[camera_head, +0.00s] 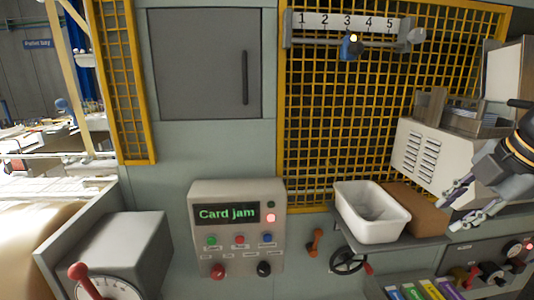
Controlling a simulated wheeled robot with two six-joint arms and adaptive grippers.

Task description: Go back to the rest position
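My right gripper (449,215) comes in from the right edge. Its two fingers point down and left and are spread apart, with nothing between them. It is in front of the beige machine housing, to the right of a white bin (372,228) and a brown block (418,208). My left gripper does not show. The control panel (237,190) in the middle has a display reading "Card jam" and a lit red lamp (271,218).
A grey box with a red-handled dial (97,291) stands at lower left. A grey door (205,65) is closed.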

